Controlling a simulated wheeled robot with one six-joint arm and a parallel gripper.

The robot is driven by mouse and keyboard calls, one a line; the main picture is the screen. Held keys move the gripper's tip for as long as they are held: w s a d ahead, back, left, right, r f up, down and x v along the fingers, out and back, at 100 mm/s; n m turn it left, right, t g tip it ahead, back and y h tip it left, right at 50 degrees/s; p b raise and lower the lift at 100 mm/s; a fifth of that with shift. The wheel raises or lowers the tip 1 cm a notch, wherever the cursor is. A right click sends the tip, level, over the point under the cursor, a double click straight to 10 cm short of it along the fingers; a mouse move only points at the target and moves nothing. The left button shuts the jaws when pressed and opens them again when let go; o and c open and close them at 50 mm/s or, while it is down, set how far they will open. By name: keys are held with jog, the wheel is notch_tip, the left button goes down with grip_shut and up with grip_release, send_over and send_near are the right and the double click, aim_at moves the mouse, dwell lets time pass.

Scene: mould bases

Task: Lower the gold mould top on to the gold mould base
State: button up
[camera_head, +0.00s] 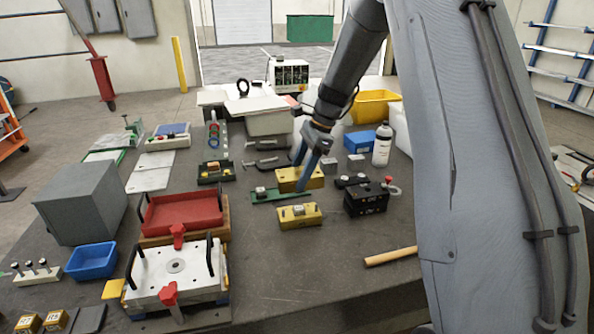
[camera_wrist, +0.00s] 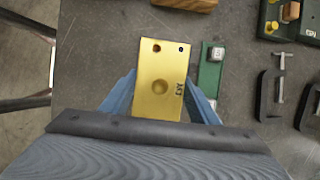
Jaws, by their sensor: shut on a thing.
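The gold mould top (camera_head: 287,181) is a gold block held in my gripper (camera_head: 303,183), whose blue fingers close on its two sides. The wrist view shows its flat upper face (camera_wrist: 163,70) with a round dimple, two small holes and dark lettering, between the fingertips (camera_wrist: 162,100). The gold mould base (camera_head: 299,219) sits on the table in the head view, with a small silvery piece on top.
A green plate (camera_head: 270,196) lies close to the base, also seen in the wrist view (camera_wrist: 209,75). A black block (camera_head: 366,200) stands to the right. Clamps (camera_head: 268,162) lie behind.

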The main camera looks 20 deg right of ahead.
jog(key=b, duration=0.4)
send_over(294, 208)
jog(key=d, duration=0.2)
jog(key=shift+s+a+f, duration=0.1)
jog(key=shift+f, duration=1.4)
jog(key=shift+a+f, duration=0.1)
jog(key=shift+f, duration=1.35)
jog(key=shift+f+b, duration=0.3)
jog(key=shift+f, duration=1.25)
jog(key=o, duration=1.8)
jog(key=shift+f, duration=0.1)
